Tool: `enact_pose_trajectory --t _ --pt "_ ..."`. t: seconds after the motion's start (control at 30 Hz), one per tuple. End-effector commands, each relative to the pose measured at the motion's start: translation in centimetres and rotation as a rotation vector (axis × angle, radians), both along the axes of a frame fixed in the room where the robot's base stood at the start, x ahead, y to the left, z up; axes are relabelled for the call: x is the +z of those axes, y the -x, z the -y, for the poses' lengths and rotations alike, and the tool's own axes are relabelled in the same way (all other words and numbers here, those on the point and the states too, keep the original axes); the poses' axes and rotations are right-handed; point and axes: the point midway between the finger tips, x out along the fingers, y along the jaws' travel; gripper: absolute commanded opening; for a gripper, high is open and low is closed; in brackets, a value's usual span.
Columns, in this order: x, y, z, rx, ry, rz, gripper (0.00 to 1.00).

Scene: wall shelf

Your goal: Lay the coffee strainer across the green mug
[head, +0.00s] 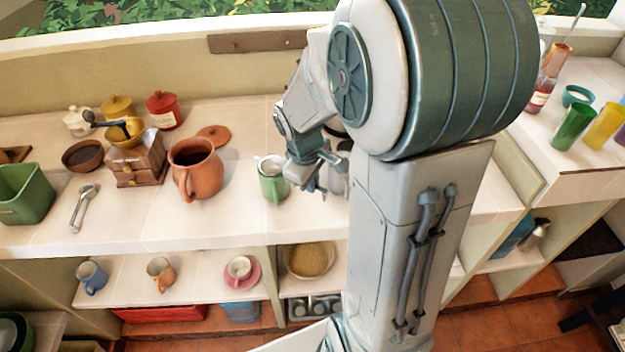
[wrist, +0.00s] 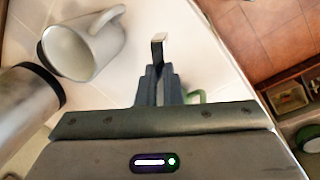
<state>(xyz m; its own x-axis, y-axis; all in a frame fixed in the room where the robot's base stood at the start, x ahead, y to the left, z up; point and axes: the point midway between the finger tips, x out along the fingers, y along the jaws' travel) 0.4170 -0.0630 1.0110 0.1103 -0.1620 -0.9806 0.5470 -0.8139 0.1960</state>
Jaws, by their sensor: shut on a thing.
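The green mug (head: 272,186) stands upright on the counter. A pale round shape covers its mouth and may be the strainer's bowl; I cannot tell whether it touches the rim. My gripper (head: 317,184) is low over the counter, just right of the mug. In the wrist view my gripper (wrist: 158,72) is shut on the coffee strainer's handle, whose pale end (wrist: 158,39) sticks out past the fingers. The strainer's bowl is hidden there behind my gripper. A bit of the green mug's handle (wrist: 196,96) shows beside the fingers.
A grey-white mug (wrist: 88,48) and a dark-rimmed metal canister (wrist: 28,98) stand close to my gripper. An orange jug (head: 196,170) stands left of the green mug, with a wooden coffee grinder (head: 136,162) beyond it. The counter's front edge is near.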

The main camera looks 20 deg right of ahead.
Motion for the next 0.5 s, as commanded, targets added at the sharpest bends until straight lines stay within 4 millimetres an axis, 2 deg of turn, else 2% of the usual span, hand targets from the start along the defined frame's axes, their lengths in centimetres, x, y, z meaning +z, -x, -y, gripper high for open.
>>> enact_pose_trajectory --t 0.17,0.2,0.27,0.3,0.5 --pt "-0.04 0.05 0.05 0.000 0.000 -0.001 0.00" --pt "-0.04 0.07 0.04 -0.001 0.000 -0.001 0.12" --pt "-0.04 0.06 0.05 -0.001 0.000 -0.001 0.28" --pt "-0.04 0.06 0.05 -0.001 0.000 -0.001 0.32" --pt "-0.05 0.06 0.05 -0.001 0.000 -0.001 0.32"
